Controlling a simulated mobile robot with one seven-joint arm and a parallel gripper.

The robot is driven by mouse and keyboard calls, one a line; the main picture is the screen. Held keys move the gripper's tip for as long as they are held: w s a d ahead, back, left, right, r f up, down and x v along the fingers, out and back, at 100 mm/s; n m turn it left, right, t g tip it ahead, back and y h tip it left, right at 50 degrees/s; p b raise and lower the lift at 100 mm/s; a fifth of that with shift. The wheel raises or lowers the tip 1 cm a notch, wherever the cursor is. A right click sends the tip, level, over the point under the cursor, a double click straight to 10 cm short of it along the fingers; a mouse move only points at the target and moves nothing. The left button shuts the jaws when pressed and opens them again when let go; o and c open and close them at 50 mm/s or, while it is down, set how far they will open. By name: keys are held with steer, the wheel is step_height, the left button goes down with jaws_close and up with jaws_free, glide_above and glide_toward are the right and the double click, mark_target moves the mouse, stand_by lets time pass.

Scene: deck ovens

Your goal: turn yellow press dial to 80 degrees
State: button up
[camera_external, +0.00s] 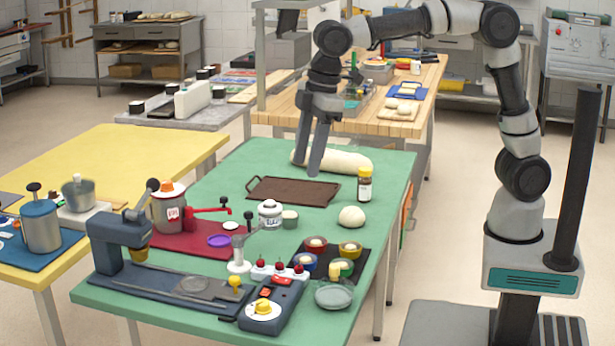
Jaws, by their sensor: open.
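A yellow dial (264,306) sits on a round white plate on a dark blue control box (290,294), at the front edge of the green table. The dial's angle is too small to read. A smaller yellow knob (235,281) stands just behind it to the left, by the base of the dark blue press (118,243). My gripper (308,168) is open and empty, pointing down over the back of the green table. It is well behind the dial and above it, apart from it, in front of a long dough roll (346,161).
A white lever stand (238,258) and red knobs (279,265) stand close behind the dial.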

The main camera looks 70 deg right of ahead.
steer(key=w+a+n+g+p, duration=0.1)
steer(key=w+a+n+p, duration=0.2)
steer(key=a, duration=0.7)
steer(key=n+g+p, duration=0.1)
steer(key=n+p, duration=0.1)
steer(key=p, duration=0.2)
glide_above(263, 302)
step_height(263, 302, down, 6)
steer(key=shift+h, duration=0.4)
step_height(263, 302, down, 17)
steer(key=shift+f+b, duration=0.1)
steer(key=shift+b, duration=0.35)
steer(key=c, duration=1.1)
